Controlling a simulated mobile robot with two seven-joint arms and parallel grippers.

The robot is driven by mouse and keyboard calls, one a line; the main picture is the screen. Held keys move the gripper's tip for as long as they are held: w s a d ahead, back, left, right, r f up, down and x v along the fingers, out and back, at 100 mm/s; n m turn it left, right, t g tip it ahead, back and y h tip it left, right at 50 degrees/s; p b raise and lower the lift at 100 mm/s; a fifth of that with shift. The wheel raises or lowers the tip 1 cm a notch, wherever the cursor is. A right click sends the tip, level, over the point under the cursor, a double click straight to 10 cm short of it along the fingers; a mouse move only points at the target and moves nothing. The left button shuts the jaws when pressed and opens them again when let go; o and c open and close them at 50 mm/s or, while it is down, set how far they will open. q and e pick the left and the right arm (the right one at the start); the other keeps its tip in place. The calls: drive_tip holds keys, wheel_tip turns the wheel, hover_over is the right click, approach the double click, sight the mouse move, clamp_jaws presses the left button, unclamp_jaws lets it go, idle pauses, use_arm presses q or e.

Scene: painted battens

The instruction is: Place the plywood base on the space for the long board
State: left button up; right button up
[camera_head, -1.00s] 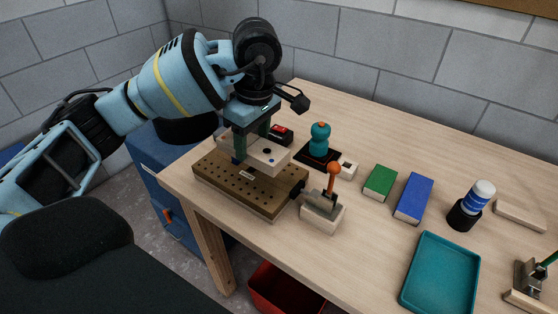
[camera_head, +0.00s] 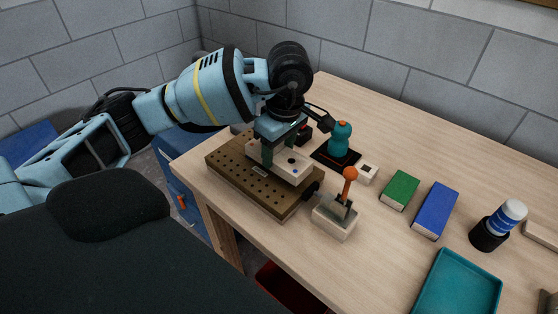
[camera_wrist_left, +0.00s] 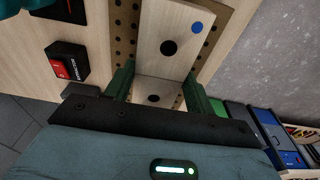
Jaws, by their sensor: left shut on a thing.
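The plywood base (camera_head: 293,170) is a pale wooden piece with dark holes and a blue dot. My left gripper (camera_head: 284,150) is shut on it, one green finger on each side, over the brown perforated board (camera_head: 240,166). In the left wrist view the plywood base (camera_wrist_left: 170,22) shows a flat panel with a dark hole and the blue dot, and a part between the fingers of my gripper (camera_wrist_left: 157,88). The perforated board (camera_wrist_left: 215,22) shows on both sides of it. I cannot tell whether the base touches the board. My right gripper is out of view.
A toggle clamp with an orange knob (camera_head: 350,173) stands close in front of the board. A teal-handled tool (camera_head: 341,138), a green box (camera_head: 400,190), a blue box (camera_head: 435,210) and a teal tray (camera_head: 455,290) are to the right. A red switch box (camera_wrist_left: 67,62) lies beside the board.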

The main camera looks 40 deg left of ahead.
sight(280, 154)
use_arm(q)
drive_tip(key=shift+f, duration=0.25)
wheel_tip(280, 154, down, 3)
drive_tip(key=shift+f, duration=0.35)
drive_tip(key=o, duration=1)
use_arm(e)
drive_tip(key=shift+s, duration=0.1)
use_arm(q)
drive_tip(key=shift+r, duration=0.1)
